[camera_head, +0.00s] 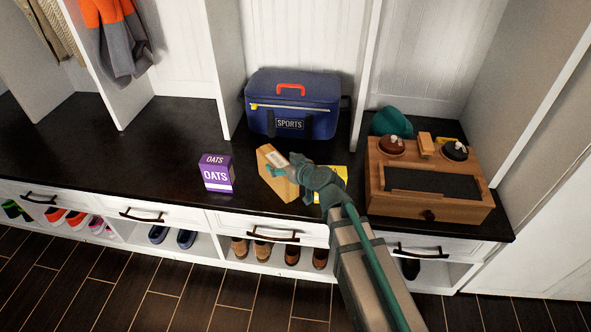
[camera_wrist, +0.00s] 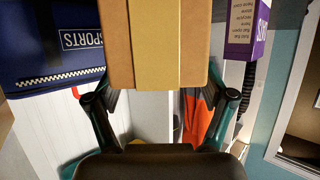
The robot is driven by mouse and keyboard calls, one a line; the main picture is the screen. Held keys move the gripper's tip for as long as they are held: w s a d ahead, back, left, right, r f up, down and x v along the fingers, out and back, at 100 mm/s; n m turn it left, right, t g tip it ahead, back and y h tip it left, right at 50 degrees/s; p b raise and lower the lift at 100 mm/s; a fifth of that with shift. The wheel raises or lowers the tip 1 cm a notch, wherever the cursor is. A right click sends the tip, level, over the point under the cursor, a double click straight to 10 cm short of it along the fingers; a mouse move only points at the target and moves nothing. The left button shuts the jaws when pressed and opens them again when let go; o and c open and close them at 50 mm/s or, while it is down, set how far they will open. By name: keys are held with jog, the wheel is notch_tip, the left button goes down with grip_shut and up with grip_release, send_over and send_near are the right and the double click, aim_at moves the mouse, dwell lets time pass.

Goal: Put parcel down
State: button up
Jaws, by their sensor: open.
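The parcel, a tan cardboard box (camera_head: 268,160) with a pale label, stands on the dark bench top (camera_head: 120,160), in front of the blue sports bag. In the head view, my gripper (camera_head: 289,168) is at the parcel's right side. In the wrist view, the parcel (camera_wrist: 155,45) is just ahead of and between the spread fingers (camera_wrist: 162,92), with a gap visible at the right finger. Contact at the left finger is unclear. My gripper is open. The parcel's underside is hidden.
A purple oats box (camera_head: 217,174) stands left of the parcel. The blue sports bag (camera_head: 292,103) is behind it. A yellow item (camera_head: 341,174) lies partly hidden behind my gripper. A wooden valet box (camera_head: 430,185) fills the right end. The bench's left part is clear.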

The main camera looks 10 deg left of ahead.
jog(key=p+v, duration=0.8)
jog(key=p, duration=0.2)
jog(key=shift+s+d+r+p, duration=0.2)
jog(key=shift+r+p, duration=0.1)
jog(key=shift+p, duration=0.1)
jog(key=shift+f, duration=0.1)
dwell(0.3)
